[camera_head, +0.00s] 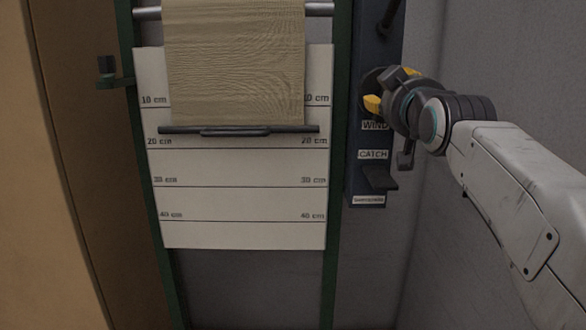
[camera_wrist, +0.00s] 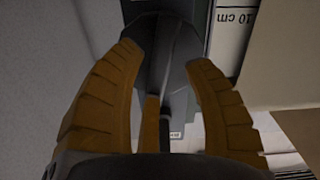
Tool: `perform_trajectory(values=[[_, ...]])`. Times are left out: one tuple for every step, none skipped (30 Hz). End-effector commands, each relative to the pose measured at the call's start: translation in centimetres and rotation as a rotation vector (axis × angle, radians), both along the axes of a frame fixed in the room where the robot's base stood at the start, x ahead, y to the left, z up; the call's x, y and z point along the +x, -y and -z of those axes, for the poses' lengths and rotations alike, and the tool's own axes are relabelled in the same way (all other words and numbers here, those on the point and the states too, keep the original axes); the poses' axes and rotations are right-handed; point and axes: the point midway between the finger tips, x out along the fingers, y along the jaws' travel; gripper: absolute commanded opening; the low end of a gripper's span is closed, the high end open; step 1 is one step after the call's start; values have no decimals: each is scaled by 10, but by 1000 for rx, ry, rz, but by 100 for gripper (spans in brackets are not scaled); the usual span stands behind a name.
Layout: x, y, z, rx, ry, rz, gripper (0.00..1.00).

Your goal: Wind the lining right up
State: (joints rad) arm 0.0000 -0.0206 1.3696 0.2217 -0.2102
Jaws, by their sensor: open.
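The lining (camera_head: 235,60) is a beige cloth hanging from a metal roller (camera_head: 319,9) at the top. Its dark bottom bar (camera_head: 290,129) lies between the 10 cm and 20 cm lines of a white scale board (camera_head: 240,205). My gripper (camera_head: 386,90) is at the blue panel (camera_head: 365,187), just above the WIND label (camera_head: 374,125), and hides most of what is mounted there. In the wrist view my gripper (camera_wrist: 165,58) is open, its yellow-brown fingers on both sides of a dark grey part (camera_wrist: 172,75). Contact cannot be told.
A CATCH label (camera_head: 373,154) sits above a dark lever (camera_head: 379,178) low on the blue panel. A green frame (camera_head: 332,240) borders the board. A small dark bracket (camera_head: 109,76) sticks out at left. Grey wall (camera_head: 490,60) stands on the right.

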Motion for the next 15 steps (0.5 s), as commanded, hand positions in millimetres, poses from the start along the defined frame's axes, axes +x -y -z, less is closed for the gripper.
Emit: perform_trajectory(values=[[-2, 0, 0, 0, 1, 0, 48], [-3, 0, 1, 0, 1, 0, 48], [-6, 0, 1, 0, 1, 0, 48], [-9, 0, 1, 0, 1, 0, 48], [-12, 0, 1, 0, 2, 1, 48], [-16, 0, 1, 0, 3, 0, 48], [-20, 0, 1, 0, 3, 0, 48], [-23, 0, 1, 0, 3, 0, 48], [-27, 0, 2, 0, 3, 0, 48], [-30, 0, 1, 0, 2, 1, 48], [-33, 0, 2, 0, 2, 1, 48], [-38, 0, 1, 0, 3, 0, 48], [-41, 0, 1, 0, 2, 1, 48], [-44, 0, 2, 0, 2, 0, 48], [-48, 0, 2, 0, 1, 0, 48]])
